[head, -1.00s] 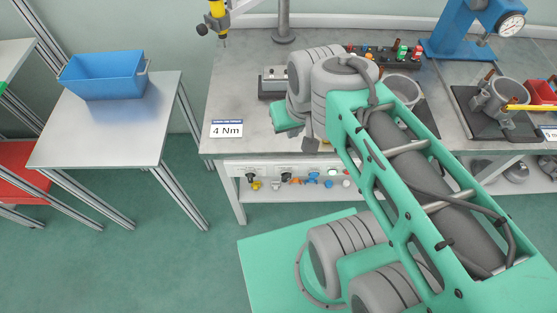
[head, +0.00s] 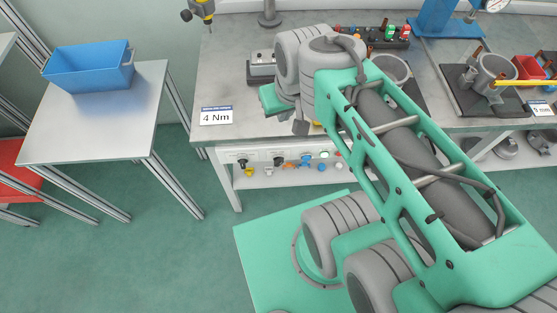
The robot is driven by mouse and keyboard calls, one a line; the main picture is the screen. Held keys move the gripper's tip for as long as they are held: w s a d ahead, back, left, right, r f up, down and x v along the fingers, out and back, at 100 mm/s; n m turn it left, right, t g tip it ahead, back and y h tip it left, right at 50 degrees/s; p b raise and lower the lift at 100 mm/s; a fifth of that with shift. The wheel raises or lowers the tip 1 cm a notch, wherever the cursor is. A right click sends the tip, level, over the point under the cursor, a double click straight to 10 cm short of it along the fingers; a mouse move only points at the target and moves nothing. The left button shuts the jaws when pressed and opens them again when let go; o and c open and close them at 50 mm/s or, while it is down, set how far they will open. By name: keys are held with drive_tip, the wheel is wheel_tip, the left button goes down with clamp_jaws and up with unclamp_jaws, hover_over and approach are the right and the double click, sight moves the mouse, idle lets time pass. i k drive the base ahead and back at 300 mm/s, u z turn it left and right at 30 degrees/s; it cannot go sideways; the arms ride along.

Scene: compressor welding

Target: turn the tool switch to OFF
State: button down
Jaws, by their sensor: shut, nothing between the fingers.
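I cannot tell which is the tool switch, nor read any setting. My gripper (head: 301,128) hangs at the bench's front edge, above the panel, mostly hidden by my arm. Its small visible dark tip is shut and empty, apart from the knobs.
The workbench (head: 221,73) carries a "4 Nm" card (head: 216,116), a button box (head: 391,37) and a fixture (head: 490,78). A yellow tool (head: 204,8) hangs at the back. A blue bin (head: 88,66) stands on a side table (head: 141,98). The floor between is clear.

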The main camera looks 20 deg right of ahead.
sight(280, 161)
drive_tip(key=z, duration=2.15)
drive_tip(key=k, duration=1.3)
drive_tip(key=u, duration=2.2)
